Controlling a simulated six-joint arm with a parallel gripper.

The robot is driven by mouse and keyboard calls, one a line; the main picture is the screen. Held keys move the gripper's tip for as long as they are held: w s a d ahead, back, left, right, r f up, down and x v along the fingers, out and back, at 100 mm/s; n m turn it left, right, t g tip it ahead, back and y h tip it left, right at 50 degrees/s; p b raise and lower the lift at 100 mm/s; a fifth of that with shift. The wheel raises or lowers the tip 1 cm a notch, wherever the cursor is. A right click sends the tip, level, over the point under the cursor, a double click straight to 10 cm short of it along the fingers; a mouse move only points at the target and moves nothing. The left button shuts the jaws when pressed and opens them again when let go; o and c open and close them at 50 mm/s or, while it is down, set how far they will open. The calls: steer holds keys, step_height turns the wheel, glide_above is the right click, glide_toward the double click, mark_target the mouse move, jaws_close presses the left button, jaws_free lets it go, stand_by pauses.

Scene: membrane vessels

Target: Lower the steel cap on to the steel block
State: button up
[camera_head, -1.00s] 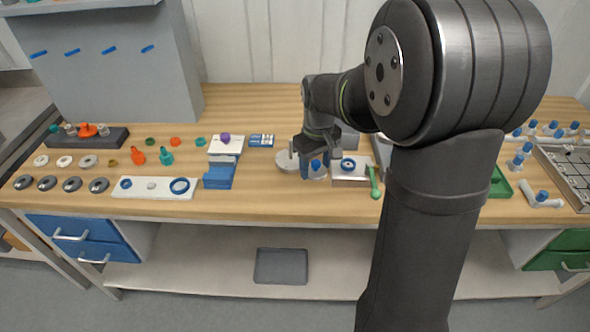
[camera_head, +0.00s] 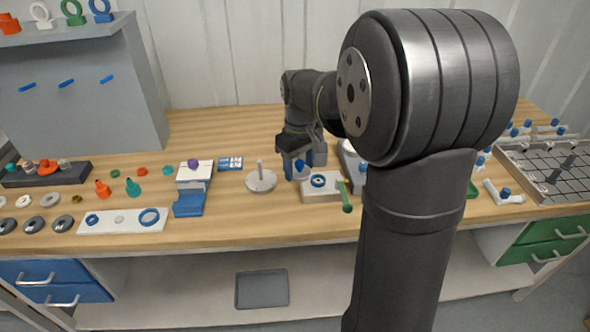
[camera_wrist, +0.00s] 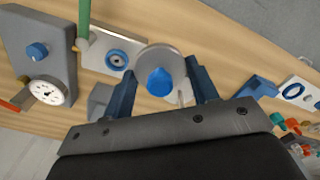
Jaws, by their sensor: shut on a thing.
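The steel cap (camera_wrist: 143,63) is a round grey piece with a blue knob on top. In the wrist view it sits between the two fingers of my gripper (camera_wrist: 162,73), which is shut on it. In the head view the cap (camera_head: 300,175) shows small and partly hidden by my gripper (camera_head: 303,160). The steel block (camera_head: 312,194) is pale grey with a blue ring on top and a green lever at its right end. The block also shows in the wrist view (camera_wrist: 97,58), left of the cap. The cap is beside the ring, not over it; its height is unclear.
A round grey stand with an upright post (camera_head: 261,181) is left of the block. A blue holder (camera_head: 189,204) and a white plate with rings (camera_head: 118,230) lie farther left. A grey box with a dial gauge (camera_wrist: 47,91) stands close on the block's other side.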

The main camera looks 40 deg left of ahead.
steer(key=w+f, duration=0.1)
steer(key=w, duration=0.2)
steer(key=w+f, duration=0.1)
steer(key=w, duration=0.2)
steer(key=w+f, duration=0.2)
steer(key=w, duration=0.1)
steer(key=shift+w+a, duration=0.35)
steer(key=shift+f, duration=2.4)
steer(key=o, duration=1.2)
steer(key=shift+c, duration=0.2)
step_height(320, 180, up, 17)
steer(key=shift+r, duration=0.2)
